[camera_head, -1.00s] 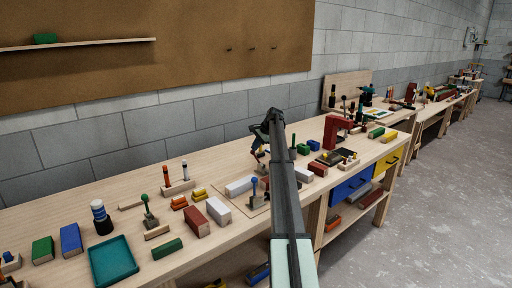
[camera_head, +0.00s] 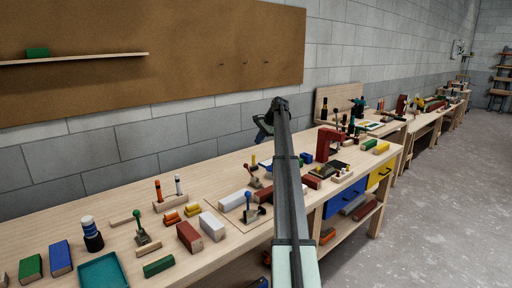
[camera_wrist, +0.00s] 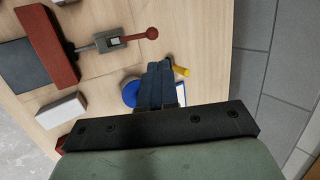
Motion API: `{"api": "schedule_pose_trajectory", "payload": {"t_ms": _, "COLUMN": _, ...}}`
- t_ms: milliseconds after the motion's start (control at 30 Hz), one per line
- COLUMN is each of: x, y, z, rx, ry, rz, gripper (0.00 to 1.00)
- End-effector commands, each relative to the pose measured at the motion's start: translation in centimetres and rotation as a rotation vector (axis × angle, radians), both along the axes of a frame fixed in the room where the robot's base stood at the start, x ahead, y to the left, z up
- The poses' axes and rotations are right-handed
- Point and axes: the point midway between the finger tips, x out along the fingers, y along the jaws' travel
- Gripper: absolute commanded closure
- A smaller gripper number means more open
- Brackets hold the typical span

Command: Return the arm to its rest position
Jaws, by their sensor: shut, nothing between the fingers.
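My gripper (camera_head: 261,132) is at the far end of my raised arm, above the back part of the wooden bench (camera_head: 215,170) in the head view. In the wrist view, its dark blue fingers (camera_wrist: 160,84) are together with nothing between them. Below them lie a blue round thing (camera_wrist: 129,93), partly hidden by the fingers, and a yellow cylinder (camera_wrist: 182,71). The fingers look clear of the bench, but the exact gap is hard to tell.
A toggle clamp with a red knob (camera_wrist: 151,33), a long red block (camera_wrist: 48,45) and a white block (camera_wrist: 61,111) lie nearby. Several blocks and a teal tray (camera_head: 103,272) cover the bench's near part.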

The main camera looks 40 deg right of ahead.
Motion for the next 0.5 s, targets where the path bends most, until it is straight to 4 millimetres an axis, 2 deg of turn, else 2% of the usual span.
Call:
{"api": "schedule_pose_trajectory", "payload": {"t_ms": 167, "x": -0.36, "y": -0.15, "z": 0.86, "rx": 0.000, "ry": 0.000, "rz": 0.000, "gripper": 1.00}}
{"api": "schedule_pose_trajectory", "payload": {"t_ms": 500, "x": -0.40, "y": -0.17, "z": 0.90, "rx": 0.000, "ry": 0.000, "rz": 0.000, "gripper": 1.00}}
